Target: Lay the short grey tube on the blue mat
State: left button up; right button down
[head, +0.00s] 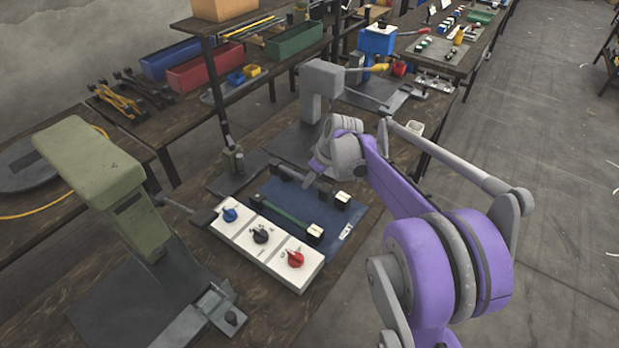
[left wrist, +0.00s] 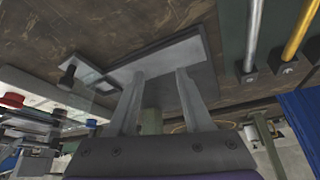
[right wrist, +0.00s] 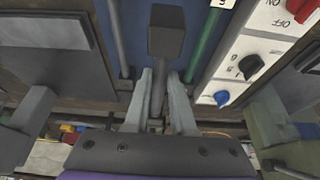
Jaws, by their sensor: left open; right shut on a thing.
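The blue mat (head: 290,198) lies on the wooden bench between the green press and the grey press. A green tube (head: 285,213) and a grey tube (right wrist: 117,40) with dark end blocks lie on it. My right gripper (head: 319,168) is over the mat's far part, shut on a grey piece with a dark square end block (right wrist: 166,40), apparently the short grey tube. In the right wrist view it sits between the two lying tubes; whether it touches the mat I cannot tell. My left gripper (left wrist: 160,78) is open and empty near a grey metal plate (left wrist: 185,70).
A white switch panel (head: 268,247) with blue, black and red knobs borders the mat's near left side. The green press (head: 100,175) stands at the left, the grey press (head: 322,85) behind the mat. Red (head: 205,68) and green bins (head: 295,42) stand further back.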

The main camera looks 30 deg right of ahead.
aim_at(322, 186)
jog(key=shift+w+f, duration=0.1)
jog(key=shift+f, duration=0.25)
jog(key=shift+f+b, duration=0.8)
jog(key=shift+f, duration=0.15)
pick_arm(q)
jog(key=shift+s+f+b, duration=0.2)
jog(key=shift+f+b, duration=0.5)
jog(key=shift+f, duration=0.4)
jog(key=shift+s+f+b, duration=0.2)
jog(key=shift+f+b, duration=0.5)
jog(key=shift+f, duration=0.35)
jog(key=shift+s+f+b, duration=0.2)
jog(key=shift+f+b, duration=0.5)
jog(key=shift+f, duration=0.4)
pick_arm(e)
jog(key=shift+f, duration=3.5)
jog(key=c, duration=0.7)
grip_release()
pick_arm(q)
jog(key=shift+w+r+p, duration=0.1)
jog(key=shift+r+p, duration=0.4)
pick_arm(e)
jog(key=v, duration=1.1)
